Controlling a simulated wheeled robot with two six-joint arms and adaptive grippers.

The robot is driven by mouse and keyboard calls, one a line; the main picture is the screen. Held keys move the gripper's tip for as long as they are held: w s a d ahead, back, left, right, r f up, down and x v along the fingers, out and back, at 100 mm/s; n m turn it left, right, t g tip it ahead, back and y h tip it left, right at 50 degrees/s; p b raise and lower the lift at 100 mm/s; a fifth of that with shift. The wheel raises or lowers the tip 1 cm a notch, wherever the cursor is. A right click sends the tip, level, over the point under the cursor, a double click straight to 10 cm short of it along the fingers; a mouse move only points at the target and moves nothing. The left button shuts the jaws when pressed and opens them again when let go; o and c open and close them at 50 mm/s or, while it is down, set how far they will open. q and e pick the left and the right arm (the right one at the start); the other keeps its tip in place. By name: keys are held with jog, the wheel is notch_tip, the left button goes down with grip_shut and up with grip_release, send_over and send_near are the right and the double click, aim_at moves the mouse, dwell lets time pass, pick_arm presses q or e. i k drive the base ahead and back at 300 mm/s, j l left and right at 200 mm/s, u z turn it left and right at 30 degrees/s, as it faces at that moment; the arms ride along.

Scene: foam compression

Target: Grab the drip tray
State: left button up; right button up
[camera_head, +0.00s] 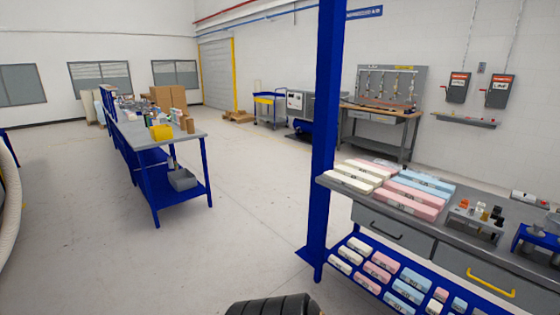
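No object is clearly recognisable as the drip tray. A small grey open-topped container (182,179) sits on the blue lower shelf of the left workbench (195,134), near its front end. I cannot tell whether it is the drip tray. Neither of my grippers is in view.
A blue post (325,130) stands beside the right workbench (395,232), which holds white, pink and blue foam blocks (412,200). More blocks lie on its lower shelf. A black ribbed object (272,306) shows at the bottom edge. The floor (240,215) between the benches is clear.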

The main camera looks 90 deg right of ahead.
aim_at(399, 168)
jog(key=i+j+z, duration=0.1)
jog(key=z, duration=3.75)
jog(key=k, duration=0.05)
